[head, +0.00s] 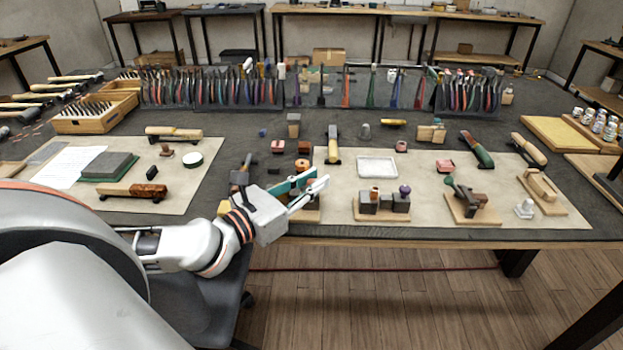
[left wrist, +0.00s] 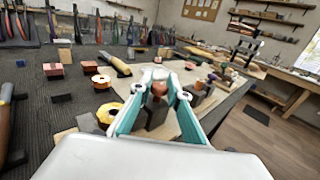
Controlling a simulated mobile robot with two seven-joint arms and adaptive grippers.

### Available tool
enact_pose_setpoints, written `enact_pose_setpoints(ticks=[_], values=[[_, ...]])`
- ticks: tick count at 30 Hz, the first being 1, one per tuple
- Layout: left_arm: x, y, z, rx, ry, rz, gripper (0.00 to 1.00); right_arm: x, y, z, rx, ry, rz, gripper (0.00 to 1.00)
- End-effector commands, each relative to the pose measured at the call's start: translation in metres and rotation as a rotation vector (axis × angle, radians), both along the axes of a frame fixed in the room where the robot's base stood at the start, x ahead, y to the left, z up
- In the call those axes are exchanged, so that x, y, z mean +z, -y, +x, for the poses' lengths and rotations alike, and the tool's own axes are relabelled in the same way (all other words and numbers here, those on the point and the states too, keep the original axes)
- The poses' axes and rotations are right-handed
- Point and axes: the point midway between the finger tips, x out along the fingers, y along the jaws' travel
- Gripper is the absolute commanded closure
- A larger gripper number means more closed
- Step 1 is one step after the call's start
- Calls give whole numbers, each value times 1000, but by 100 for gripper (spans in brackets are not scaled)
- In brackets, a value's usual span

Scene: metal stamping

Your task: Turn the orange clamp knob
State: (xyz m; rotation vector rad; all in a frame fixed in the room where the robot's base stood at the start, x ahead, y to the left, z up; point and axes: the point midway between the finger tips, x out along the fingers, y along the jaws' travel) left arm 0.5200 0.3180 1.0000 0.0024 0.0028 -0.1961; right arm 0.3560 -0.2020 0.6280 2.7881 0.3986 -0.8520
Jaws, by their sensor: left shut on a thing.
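In the left wrist view an orange-brown knob (left wrist: 159,89) on a dark block (left wrist: 157,113) sits between the fingertips of my left gripper (left wrist: 160,82). The teal fingers close in on it from both sides, and the gripper is shut on it. In the head view my left gripper (head: 312,184) reaches over a fixture with a wooden base (head: 305,215), and gripper and arm hide most of that fixture and the knob. My right gripper is in neither view.
A second dark clamp block (head: 384,203) with an orange and a purple knob stands to the right on a wooden base. A white tray (head: 377,167), a yellow-handled hammer (head: 333,153) and a spool-like orange part (left wrist: 101,81) lie near. Racks of pliers line the back.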

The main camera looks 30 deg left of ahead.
Motion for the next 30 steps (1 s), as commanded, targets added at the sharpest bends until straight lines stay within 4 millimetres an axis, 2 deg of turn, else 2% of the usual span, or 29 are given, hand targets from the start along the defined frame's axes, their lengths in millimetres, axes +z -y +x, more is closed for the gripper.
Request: enact_pose_setpoints(ticks=[4,12,21,30], values=[[-1,-2,0,-98,-2,5,100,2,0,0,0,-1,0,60],[-2,-1,1,-223,0,1,100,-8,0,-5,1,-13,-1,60],[-1,-1,1,-304,2,-1,100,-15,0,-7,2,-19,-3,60],[0,0,1,-336,3,-4,100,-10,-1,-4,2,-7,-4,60]])
